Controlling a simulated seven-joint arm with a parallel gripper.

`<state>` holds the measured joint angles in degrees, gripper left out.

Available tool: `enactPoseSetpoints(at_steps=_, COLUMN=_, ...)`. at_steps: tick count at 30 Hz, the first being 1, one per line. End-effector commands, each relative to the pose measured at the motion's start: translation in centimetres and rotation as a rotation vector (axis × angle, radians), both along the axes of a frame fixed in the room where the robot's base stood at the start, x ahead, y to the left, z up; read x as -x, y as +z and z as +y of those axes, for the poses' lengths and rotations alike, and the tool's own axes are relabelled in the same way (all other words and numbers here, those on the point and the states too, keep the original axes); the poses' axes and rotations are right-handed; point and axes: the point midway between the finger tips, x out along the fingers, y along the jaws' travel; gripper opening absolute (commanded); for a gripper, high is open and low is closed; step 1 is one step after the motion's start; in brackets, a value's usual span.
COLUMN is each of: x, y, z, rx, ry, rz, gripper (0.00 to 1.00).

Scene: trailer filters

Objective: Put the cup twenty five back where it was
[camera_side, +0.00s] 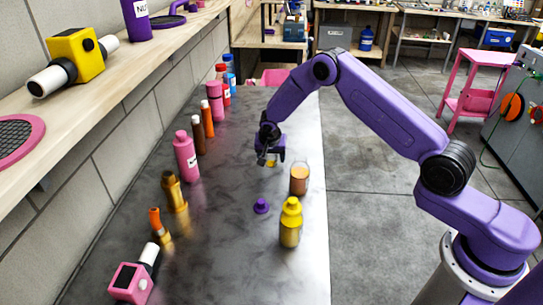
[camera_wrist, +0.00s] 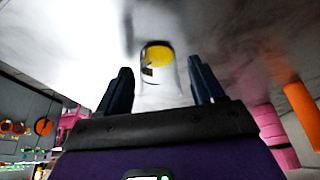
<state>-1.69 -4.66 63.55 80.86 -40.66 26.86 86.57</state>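A clear cup with a yellow content (camera_wrist: 158,57) and a small dark mark shows in the wrist view, just ahead of and between my fingers. In the side view only its yellow part (camera_side: 271,163) shows, right below my gripper (camera_side: 269,153). My gripper (camera_wrist: 162,88) has its two dark fingers apart, with narrow gaps beside the cup. I cannot tell whether they touch it. A second clear cup with amber liquid (camera_side: 300,180) stands upright to the right. I cannot read a number on either cup.
A yellow bottle (camera_side: 290,223) and a small purple piece (camera_side: 261,206) stand nearer on the grey table (camera_side: 235,255). A pink bottle (camera_side: 186,158), brass bottle (camera_side: 174,192) and several others line the left wall side. The table's right edge is close to the amber cup.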

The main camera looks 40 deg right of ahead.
Motion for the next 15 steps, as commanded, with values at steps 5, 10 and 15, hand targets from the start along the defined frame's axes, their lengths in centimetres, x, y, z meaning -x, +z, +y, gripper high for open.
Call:
enactPoseSetpoints(at_steps=5, x=0.0, y=0.3, z=0.0, rx=0.0, ry=0.0, rz=0.0, gripper=0.67)
enactPoseSetpoints(at_steps=10, x=0.4, y=2.0, z=0.5, rx=0.001, ry=0.002, rz=-0.002, gripper=0.67)
enactPoseSetpoints(at_steps=15, x=1.2, y=4.9, z=1.4, rx=-0.001, ry=0.001, rz=-0.003, gripper=0.67)
